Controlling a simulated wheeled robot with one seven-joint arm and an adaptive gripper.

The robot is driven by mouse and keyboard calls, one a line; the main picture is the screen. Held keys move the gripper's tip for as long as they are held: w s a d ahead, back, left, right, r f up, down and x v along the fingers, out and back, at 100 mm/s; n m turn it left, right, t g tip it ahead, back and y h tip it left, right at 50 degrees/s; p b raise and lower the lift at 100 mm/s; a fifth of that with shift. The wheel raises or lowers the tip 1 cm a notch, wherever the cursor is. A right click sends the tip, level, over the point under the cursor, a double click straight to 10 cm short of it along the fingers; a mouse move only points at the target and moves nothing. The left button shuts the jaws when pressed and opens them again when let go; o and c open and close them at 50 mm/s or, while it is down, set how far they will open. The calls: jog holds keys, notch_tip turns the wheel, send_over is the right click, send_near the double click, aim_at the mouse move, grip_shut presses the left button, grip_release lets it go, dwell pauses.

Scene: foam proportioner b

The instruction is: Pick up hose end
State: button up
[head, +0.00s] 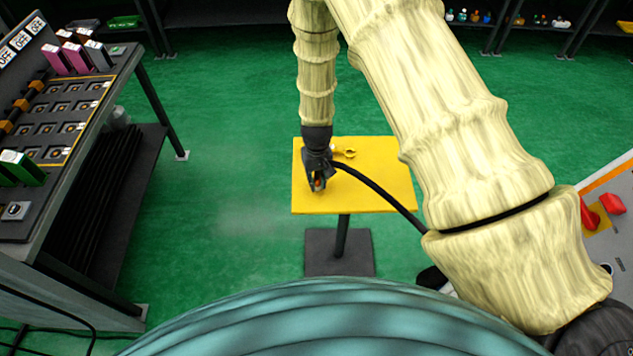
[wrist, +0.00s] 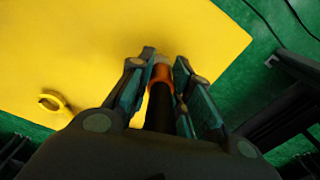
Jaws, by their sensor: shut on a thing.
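The hose end (wrist: 161,76) has an orange-copper collar and a paler tip, with a dark body behind it. My gripper (wrist: 160,72) is shut on it, with one finger on each side in the wrist view. In the head view my gripper (head: 317,184) is over the front left part of a small yellow table (head: 375,197), and a bit of the orange hose end (head: 318,184) shows between the fingers. A black hose (head: 385,195) runs from the gripper to the right and passes behind my arm. I cannot tell whether the hose end touches the table.
A yellow ring-ended tool (head: 348,153) lies on the table behind my gripper; its ring (wrist: 52,101) shows in the wrist view. A panel bench (head: 60,130) with several coloured blocks stands at left. Dark shelves line the back. The green floor (head: 220,150) between bench and table is clear.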

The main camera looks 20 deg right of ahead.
aim_at(317, 179)
dwell(0.3)
jog(key=shift+r+b, duration=0.7)
jog(key=shift+r, duration=0.1)
jog(key=shift+s+a+r+b, duration=0.15)
jog(key=shift+s+r+b, duration=0.1)
jog(key=shift+r+b, duration=0.45)
jog(key=s+a+r+b, duration=0.1)
jog(key=s+a+b, duration=0.1)
jog(key=s+a, duration=0.2)
jog(key=s+a+r+b, duration=0.1)
jog(key=s+a, duration=0.3)
jog(key=s, duration=0.5)
jog(key=shift+s+b, duration=0.15)
jog(key=shift+b, duration=0.45)
